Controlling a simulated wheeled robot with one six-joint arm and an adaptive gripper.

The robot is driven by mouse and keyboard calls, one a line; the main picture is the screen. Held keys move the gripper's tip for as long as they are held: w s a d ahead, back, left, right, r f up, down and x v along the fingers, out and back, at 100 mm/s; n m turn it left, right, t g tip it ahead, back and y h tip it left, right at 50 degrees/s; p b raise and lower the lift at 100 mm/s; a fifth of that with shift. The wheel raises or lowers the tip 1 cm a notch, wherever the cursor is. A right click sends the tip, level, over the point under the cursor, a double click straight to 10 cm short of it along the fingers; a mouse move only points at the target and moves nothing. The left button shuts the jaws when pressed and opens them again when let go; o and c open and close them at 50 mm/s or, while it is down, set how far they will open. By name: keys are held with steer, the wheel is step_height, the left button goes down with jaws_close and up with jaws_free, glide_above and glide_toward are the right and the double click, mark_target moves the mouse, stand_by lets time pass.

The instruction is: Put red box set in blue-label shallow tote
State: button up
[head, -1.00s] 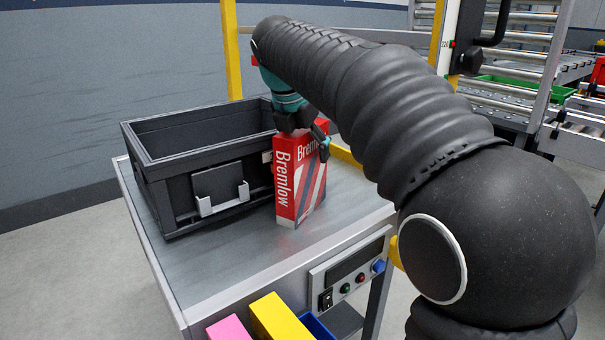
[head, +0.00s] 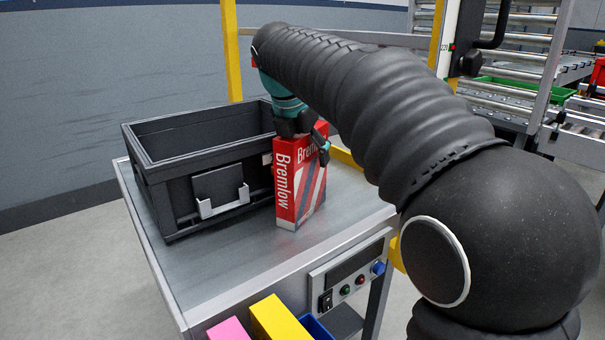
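The red box set (head: 297,185), printed "Bremlow" with white and dark stripes, stands upright on the metal cart top. My gripper (head: 308,141) is at its top edge. One dark finger lies over the upper right face of the box; the other side of the grip is hidden. I cannot tell whether the fingers press on the box. The shallow tote (head: 168,176) is dark grey, open on top, and stands just left of the box. Its front carries a dark plate in a light holder; no blue label shows. The visible part of its inside looks empty.
The cart top (head: 225,262) is clear in front of the tote. Pink (head: 229,328) and yellow (head: 278,318) items and a control panel (head: 352,276) are at the cart's front. A yellow post (head: 231,50) rises behind. Roller conveyors (head: 512,60) stand at the back right.

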jaws_close()
